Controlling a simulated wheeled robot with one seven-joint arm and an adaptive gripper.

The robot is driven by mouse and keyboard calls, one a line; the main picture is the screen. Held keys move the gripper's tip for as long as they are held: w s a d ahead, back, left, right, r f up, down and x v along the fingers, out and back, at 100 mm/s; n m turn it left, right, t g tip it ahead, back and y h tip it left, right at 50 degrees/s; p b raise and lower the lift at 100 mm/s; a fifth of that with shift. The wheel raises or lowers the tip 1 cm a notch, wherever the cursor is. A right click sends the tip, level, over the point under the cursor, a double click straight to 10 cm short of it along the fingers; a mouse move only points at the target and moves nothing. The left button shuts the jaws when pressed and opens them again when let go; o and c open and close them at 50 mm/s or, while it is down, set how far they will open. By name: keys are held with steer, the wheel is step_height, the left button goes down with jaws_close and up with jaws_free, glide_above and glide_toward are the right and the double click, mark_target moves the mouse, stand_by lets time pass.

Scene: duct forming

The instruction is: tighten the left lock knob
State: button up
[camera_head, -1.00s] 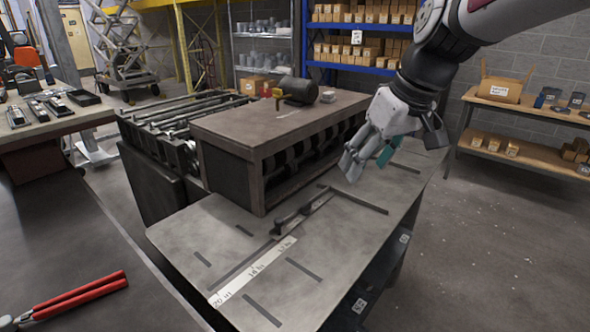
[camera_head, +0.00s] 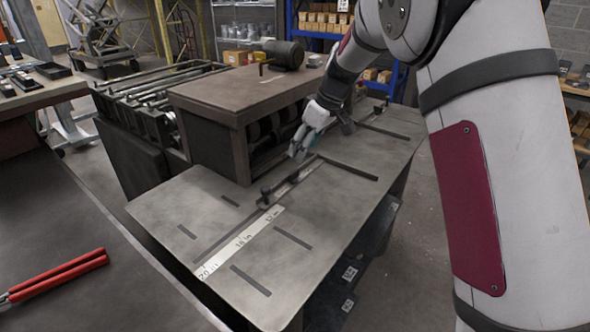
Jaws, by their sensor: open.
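The forming machine's grey metal table (camera_head: 330,215) holds a dark fence bar (camera_head: 285,188) lying across a slot. A small dark upright knob (camera_head: 265,196) stands at the near left end of the bar and looks like the left lock knob. My gripper (camera_head: 298,154) is open, pointing down above the far part of the bar, to the right of and beyond this knob. It appears apart from the knob, with nothing seen between its fingers. Any knob at the far end of the bar is hidden by the gripper or too small to tell.
A brown roller housing (camera_head: 215,100) with a motor (camera_head: 284,54) on top stands close left of my gripper. A white scale strip (camera_head: 240,243) lies on the table's near side. Red-handled pliers (camera_head: 60,275) lie on the dark bench at left.

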mark_target(294, 172)
steer(key=x, duration=0.9)
steer(key=shift+w+f, duration=0.1)
steer(key=shift+f, duration=0.3)
steer(key=shift+a, duration=0.1)
steer(key=c, duration=1.1)
